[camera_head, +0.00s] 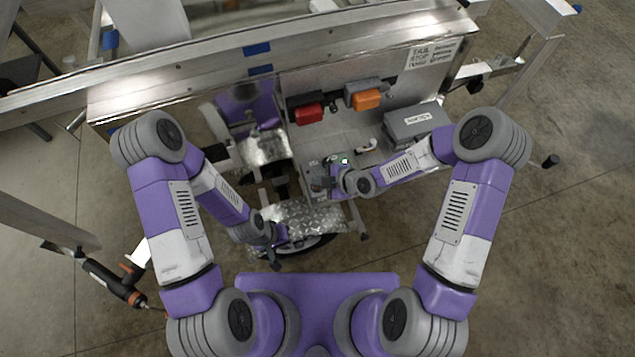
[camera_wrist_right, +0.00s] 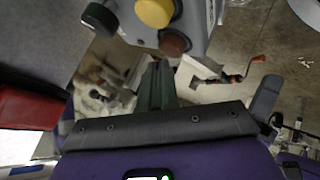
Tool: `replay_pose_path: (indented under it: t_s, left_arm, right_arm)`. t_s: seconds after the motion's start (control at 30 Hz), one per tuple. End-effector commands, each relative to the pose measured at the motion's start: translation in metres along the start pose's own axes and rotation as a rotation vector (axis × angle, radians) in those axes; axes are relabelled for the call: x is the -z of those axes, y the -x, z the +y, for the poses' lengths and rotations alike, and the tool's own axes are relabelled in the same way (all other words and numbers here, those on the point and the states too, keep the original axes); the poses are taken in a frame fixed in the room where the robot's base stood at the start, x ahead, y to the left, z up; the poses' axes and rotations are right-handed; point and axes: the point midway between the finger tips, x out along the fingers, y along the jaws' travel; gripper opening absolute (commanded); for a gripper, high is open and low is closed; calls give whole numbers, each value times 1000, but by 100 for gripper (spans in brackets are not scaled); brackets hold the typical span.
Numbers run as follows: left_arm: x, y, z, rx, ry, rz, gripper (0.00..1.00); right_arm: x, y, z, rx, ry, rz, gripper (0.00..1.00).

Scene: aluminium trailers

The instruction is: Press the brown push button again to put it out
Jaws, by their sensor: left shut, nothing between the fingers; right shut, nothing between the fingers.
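In the right wrist view the brown push button (camera_wrist_right: 174,42) sits at the lower edge of a grey button box (camera_wrist_right: 200,22). It looks dull dark brown, with no clear glow. A yellow button (camera_wrist_right: 155,12) and a dark green button (camera_wrist_right: 100,18) are on the same box. My right gripper (camera_wrist_right: 158,66) is shut and empty, its tips just below and left of the brown button; I cannot tell whether they touch it. In the head view my right gripper (camera_head: 320,184) hides the button. My left gripper (camera_head: 275,264) is shut and empty, low by the tread plate.
A red block (camera_head: 308,113), an orange block (camera_head: 366,99) and a grey labelled box (camera_head: 416,121) are at the trailer panel. The aluminium rail (camera_head: 330,38) runs across behind. A tread plate (camera_head: 310,213) lies between my arms. A black and orange tool (camera_head: 115,283) is at left.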

Motion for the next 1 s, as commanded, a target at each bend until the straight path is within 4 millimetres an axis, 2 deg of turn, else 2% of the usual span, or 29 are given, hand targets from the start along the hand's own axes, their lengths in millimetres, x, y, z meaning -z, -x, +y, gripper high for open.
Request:
replay_pose_path:
  t_s: [0.47, 1.0]
  left_arm:
    - [0, 4, 1, 0, 0, 0, 0]
    - [-1, 29, 11, 0, 0, 0, 0]
  right_arm:
    - [5, 6, 4, 0, 1, 1, 0]
    - [32, 42, 31, -1, 2, 1, 0]
